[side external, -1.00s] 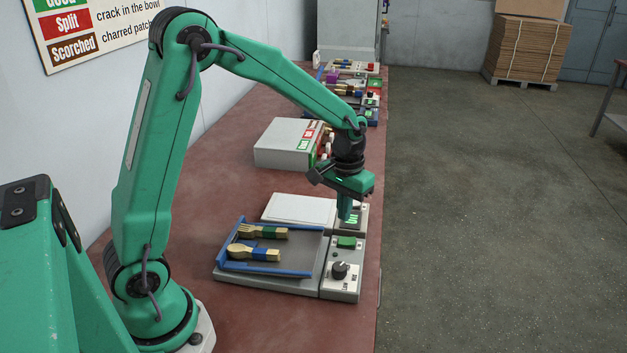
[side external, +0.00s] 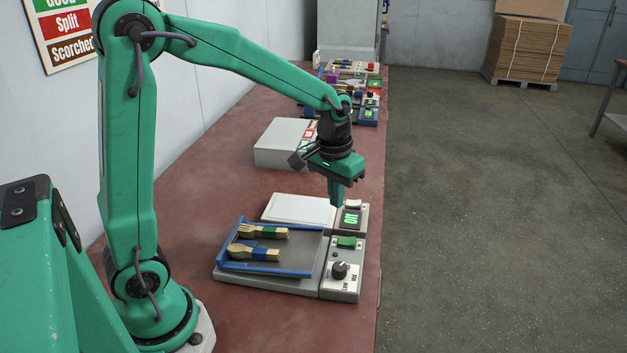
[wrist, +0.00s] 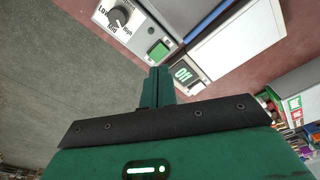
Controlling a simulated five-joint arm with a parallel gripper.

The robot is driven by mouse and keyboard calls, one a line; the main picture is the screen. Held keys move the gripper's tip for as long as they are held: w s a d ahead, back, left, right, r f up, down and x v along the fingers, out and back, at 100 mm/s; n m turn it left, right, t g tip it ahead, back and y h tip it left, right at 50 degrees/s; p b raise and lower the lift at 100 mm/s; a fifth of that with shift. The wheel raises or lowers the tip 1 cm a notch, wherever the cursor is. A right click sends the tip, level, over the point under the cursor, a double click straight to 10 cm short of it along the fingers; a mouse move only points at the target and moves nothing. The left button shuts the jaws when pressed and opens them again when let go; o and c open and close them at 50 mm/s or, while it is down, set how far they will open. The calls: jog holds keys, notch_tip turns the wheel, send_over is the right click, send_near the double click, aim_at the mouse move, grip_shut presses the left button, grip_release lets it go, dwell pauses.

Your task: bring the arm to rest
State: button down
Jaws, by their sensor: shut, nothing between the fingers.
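My gripper (side external: 336,203) is shut and empty, pointing down above the press. In the side view its fingertips overlap the edge between the white plate (side external: 298,211) and the panel with the lit green display (side external: 351,219). The blue-edged tray (side external: 308,273) holds a wooden fork (side external: 262,231) and a wooden spoon (side external: 253,253), both with coloured bands. A black dial (side external: 340,269) sits on the front control box, below the green button.
A grey box with coloured labels (side external: 280,143) stands behind the press. More stations with coloured parts (side external: 350,88) stand farther along the red bench (side external: 205,205). A wall with a sign (side external: 68,32) bounds the left.

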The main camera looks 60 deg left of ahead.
jog(key=s+r+m+t, duration=0.1)
jog(key=s+r, duration=0.3)
jog(key=s, duration=0.4)
jog(key=s+d+r+m+t, duration=0.1)
jog(key=s+r+t, duration=0.2)
jog(key=s, duration=0.6)
jog(key=shift+d+r+m+t, duration=0.25)
jog(key=shift+r+m+t, duration=0.05)
jog(key=shift+r, duration=0.6)
